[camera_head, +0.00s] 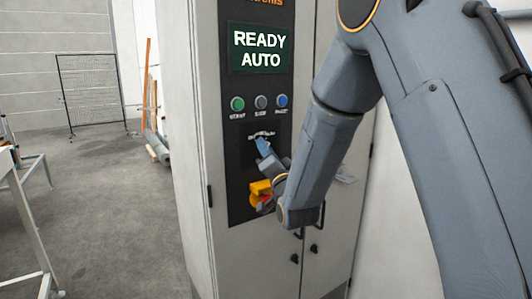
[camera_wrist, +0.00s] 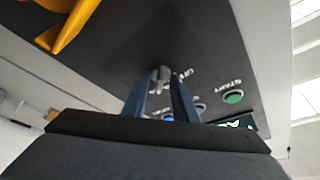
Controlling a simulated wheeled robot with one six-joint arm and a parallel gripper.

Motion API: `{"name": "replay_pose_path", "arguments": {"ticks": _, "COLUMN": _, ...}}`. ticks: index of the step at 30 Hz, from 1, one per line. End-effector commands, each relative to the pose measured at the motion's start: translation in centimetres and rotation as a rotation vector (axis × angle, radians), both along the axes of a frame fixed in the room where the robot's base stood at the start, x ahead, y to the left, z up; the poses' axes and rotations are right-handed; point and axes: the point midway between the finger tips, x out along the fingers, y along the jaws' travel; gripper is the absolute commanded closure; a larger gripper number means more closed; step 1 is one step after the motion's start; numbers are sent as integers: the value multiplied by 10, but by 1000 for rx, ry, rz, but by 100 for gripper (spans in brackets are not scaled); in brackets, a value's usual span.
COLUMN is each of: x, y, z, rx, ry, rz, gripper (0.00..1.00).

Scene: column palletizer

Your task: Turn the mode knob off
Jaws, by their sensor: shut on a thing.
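The mode knob (camera_wrist: 161,74) is a small grey knob on the dark control panel (camera_wrist: 105,65). In the wrist view it sits between the tips of my gripper's two blue-grey fingers (camera_wrist: 160,84), which are shut on it. In the head view my gripper (camera_head: 264,148) reaches the panel below the row of buttons, and it hides the knob there. The lettering around the knob is partly covered, so I cannot read which position it points to. The display (camera_head: 260,49) reads "READY AUTO".
A green button (camera_head: 237,104), a grey button (camera_head: 261,102) and a blue button (camera_head: 282,100) sit above the knob. A yellow and red switch (camera_head: 260,188) lies just below my gripper. The cabinet (camera_head: 192,140) stands on open floor, with a mesh fence (camera_head: 90,92) behind at left.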

Motion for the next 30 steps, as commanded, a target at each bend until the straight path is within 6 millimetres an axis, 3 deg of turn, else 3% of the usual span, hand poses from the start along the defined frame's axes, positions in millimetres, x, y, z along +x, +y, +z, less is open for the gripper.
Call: {"name": "replay_pose_path", "arguments": {"ticks": 30, "x": 5, "y": -7, "z": -6, "rx": -725, "ry": -494, "rz": -3, "gripper": 97}}
